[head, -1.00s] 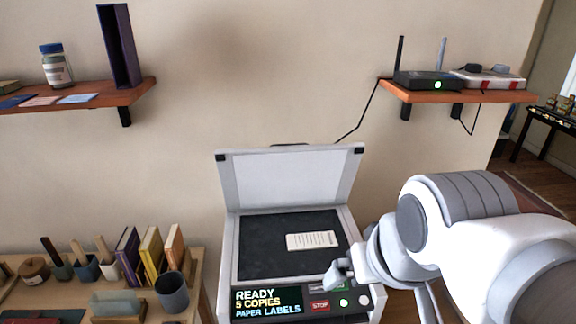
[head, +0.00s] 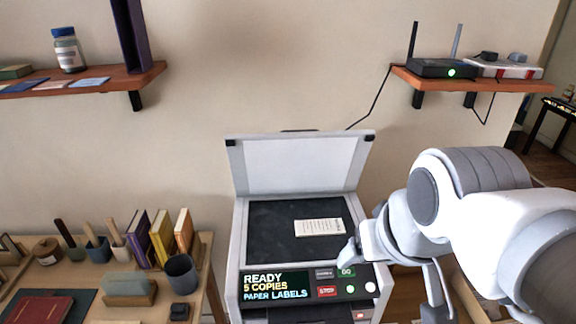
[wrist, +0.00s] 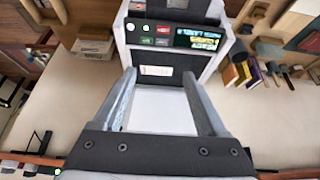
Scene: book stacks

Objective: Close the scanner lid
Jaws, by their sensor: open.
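The scanner lid (head: 300,165) stands raised at the back of the scanner, its pale inner side facing me. The scanner (head: 238,245) has a dark glass bed (head: 272,235) with a white printed paper (head: 318,227) lying on it. The front panel (head: 274,284) reads READY, 5 COPIES, PAPER LABELS. My gripper (head: 350,250) is at the right front of the scanner, over the edge of the bed and panel. In the wrist view my gripper (wrist: 165,75) is open and empty, its two fingers spread, with the lid (wrist: 160,110) showing between them.
A desk (head: 205,255) at the left holds books, cups and a red book (head: 42,309). A right wall shelf (head: 480,84) carries a router (head: 440,68) with a hanging cable. A left wall shelf (head: 95,79) holds a jar. The wall above the lid is bare.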

